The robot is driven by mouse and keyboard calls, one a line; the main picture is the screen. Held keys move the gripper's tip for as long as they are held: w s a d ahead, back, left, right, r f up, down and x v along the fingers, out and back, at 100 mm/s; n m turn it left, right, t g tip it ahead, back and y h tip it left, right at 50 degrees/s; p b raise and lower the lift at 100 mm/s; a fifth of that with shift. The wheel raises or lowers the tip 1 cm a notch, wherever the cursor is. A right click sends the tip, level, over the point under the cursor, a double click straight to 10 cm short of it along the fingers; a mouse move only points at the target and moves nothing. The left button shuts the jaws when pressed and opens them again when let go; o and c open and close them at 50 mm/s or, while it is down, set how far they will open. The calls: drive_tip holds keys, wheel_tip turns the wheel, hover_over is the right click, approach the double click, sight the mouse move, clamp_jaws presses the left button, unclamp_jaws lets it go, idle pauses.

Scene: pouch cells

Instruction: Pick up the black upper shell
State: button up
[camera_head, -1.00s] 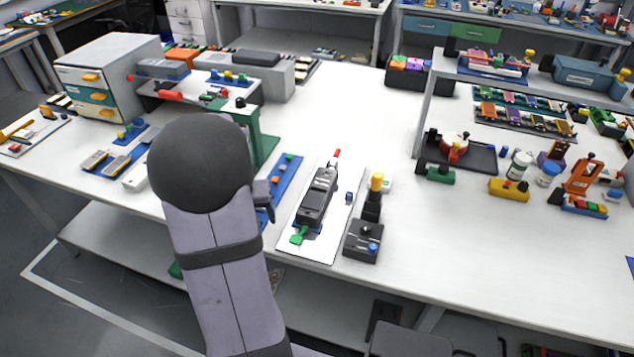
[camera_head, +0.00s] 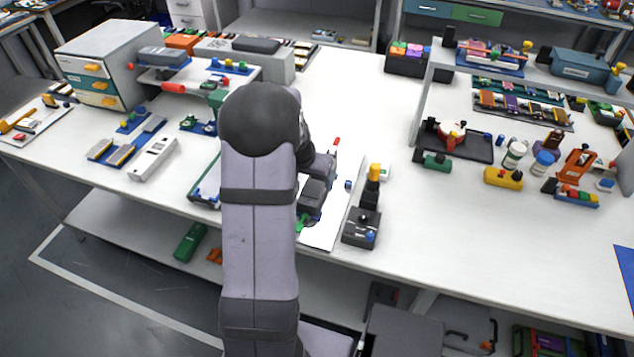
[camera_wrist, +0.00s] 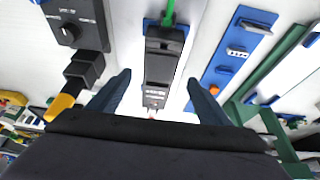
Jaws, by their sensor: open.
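The black upper shell appears to be the top of a dark, long device (camera_head: 314,195) lying on a white mat; I cannot clearly separate it from any part below. In the head view my arm partly covers it. In the wrist view the device (camera_wrist: 163,50) lies lengthwise between the two dark blue fingers, with a green piece at its far end and a small label at its near end. My gripper (camera_wrist: 158,80) is open and empty, with a gap to the device on both sides. In the head view its fingers cannot be made out.
A dark box with a knob (camera_head: 361,228) and a yellow-topped black post (camera_head: 374,185) stand close right of the mat. In the wrist view a blue strip with small parts (camera_wrist: 234,50) and a green frame (camera_wrist: 270,65) lie to the right. The table's right front is clear.

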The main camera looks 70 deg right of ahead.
sight(314, 187)
drive_tip(key=shift+p+x, duration=0.95)
drive_tip(key=shift+x, duration=1.65)
drive_tip(key=shift+c, duration=0.4)
drive_tip(key=c, duration=1.1)
drive_tip(key=shift+o, duration=0.2)
drive_tip(key=shift+r, duration=0.1)
wheel_tip(314, 187, up, 10)
drive_tip(key=b, duration=0.1)
drive_tip(key=shift+b, duration=0.35)
drive_tip(key=shift+w, duration=0.1)
